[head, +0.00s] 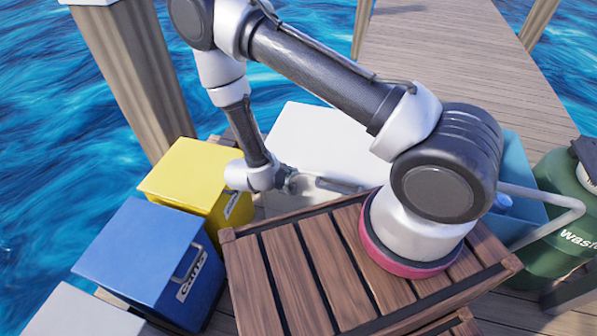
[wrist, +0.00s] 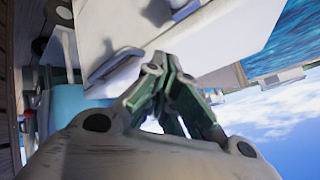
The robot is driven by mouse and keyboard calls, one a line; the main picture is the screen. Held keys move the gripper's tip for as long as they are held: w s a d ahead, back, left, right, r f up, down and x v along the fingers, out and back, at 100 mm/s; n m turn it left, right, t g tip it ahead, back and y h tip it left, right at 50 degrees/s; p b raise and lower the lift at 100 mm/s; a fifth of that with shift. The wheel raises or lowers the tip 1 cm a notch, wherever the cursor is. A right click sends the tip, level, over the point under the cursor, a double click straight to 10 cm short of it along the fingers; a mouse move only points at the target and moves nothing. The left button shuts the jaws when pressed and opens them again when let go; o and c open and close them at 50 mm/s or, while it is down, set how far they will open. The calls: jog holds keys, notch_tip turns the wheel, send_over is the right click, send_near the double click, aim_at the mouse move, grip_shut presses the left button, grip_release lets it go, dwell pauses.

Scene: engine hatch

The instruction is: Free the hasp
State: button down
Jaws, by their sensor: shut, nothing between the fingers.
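A white box (head: 325,135), which looks like the engine hatch, stands behind the wooden crate in the head view. Its white panel fills the upper middle of the wrist view (wrist: 215,28). A short grey bar (head: 338,186) shows on its near side; I cannot tell whether this is the hasp. My gripper (head: 290,182) is at the white box's left front, just left of that bar. In the wrist view my gripper (wrist: 163,66) has its fingers together, empty, with the tips in front of the white panel. Whether they touch it is unclear.
A yellow box (head: 187,180) and a blue bin marked "Cans" (head: 140,250) stand at the left. The slatted wooden crate (head: 290,270) is in front. A light blue container (head: 525,185) and a green waste drum (head: 560,200) are at the right. Water lies beyond the dock.

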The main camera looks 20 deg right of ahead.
jog(key=x, duration=0.9)
jog(key=shift+d, duration=0.2)
jog(key=shift+w+a+f, duration=0.15)
jog(key=shift+a+f, duration=0.15)
jog(key=shift+a, duration=0.3)
jog(key=shift+w+a+f, duration=0.1)
jog(key=shift+a+f, duration=0.2)
jog(key=shift+a, duration=0.25)
jog(key=shift+w+a+f, duration=0.15)
jog(key=shift+a+f, duration=0.15)
jog(key=shift+a, duration=0.3)
jog(key=shift+s+a, duration=0.1)
jog(key=shift+s+a+f+t+h, duration=0.1)
jog(key=shift+s+a+t+h, duration=0.05)
jog(key=shift+s+t+h, duration=0.15)
jog(key=shift+s+a, duration=0.15)
